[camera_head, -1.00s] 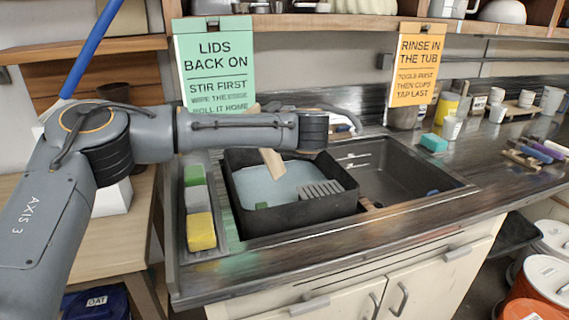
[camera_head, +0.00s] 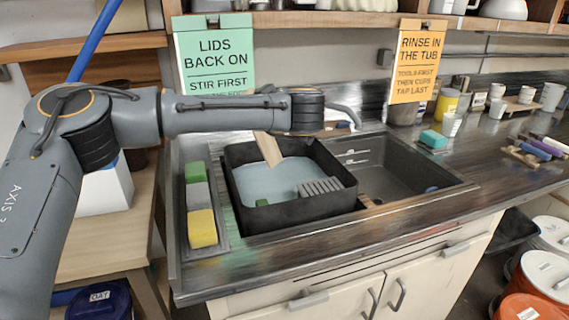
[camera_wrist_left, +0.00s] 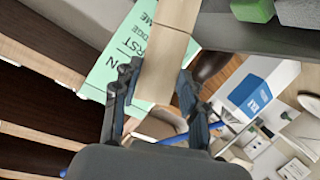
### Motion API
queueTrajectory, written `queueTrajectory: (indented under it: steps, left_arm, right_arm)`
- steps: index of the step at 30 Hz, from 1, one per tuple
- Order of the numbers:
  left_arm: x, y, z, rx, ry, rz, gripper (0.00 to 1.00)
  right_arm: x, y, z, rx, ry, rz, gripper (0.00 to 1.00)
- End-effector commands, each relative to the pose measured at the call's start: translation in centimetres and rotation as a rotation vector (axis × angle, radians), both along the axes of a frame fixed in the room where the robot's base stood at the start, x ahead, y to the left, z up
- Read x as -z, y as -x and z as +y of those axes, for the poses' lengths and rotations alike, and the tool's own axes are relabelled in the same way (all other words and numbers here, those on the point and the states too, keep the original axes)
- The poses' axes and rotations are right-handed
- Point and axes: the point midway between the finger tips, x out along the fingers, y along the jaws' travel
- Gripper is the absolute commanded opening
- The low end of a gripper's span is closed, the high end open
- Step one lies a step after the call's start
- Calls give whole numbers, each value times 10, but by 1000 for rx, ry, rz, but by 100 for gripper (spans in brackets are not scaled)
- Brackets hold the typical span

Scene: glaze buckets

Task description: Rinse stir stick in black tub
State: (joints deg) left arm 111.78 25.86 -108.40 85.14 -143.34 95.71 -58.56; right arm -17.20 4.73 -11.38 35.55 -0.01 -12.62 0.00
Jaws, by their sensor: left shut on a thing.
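The black tub (camera_head: 305,212) sits in the left part of the sink and holds pale blue water (camera_head: 270,183). My left gripper (camera_wrist_left: 155,86) is shut on the stick (camera_wrist_left: 162,60) in the left wrist view. In the head view my arm hides that gripper. My right gripper is not in view.
A tray left of the tub holds green (camera_head: 195,172), grey and yellow (camera_head: 201,228) sponges. The right sink basin (camera_head: 385,180) is mostly empty. A teal sponge (camera_head: 433,139), cups and a yellow container (camera_head: 447,103) stand on the right counter. Two signs hang behind the sink.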

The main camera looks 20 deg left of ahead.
Motion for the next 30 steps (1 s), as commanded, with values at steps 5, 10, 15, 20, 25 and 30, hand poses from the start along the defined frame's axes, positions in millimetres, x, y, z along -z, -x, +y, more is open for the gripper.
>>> queueTrajectory:
  steps: [5,10,15,20,25,30]
  left_arm:
    - [0,0,0,0,0,0,0]
    - [-1,0,0,0,0,0,0]
    - [-10,0,0,0,1,-2,0]
    - [-27,0,0,0,0,-2,0]
    - [-44,0,0,0,0,-2,0]
    - [-51,0,0,0,0,-2,0]
  right_arm:
    - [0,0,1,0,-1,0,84]
    - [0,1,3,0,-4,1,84]
    - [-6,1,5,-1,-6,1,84]
    - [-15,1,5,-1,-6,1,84]
    - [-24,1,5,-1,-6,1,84]
    - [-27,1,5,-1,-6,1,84]
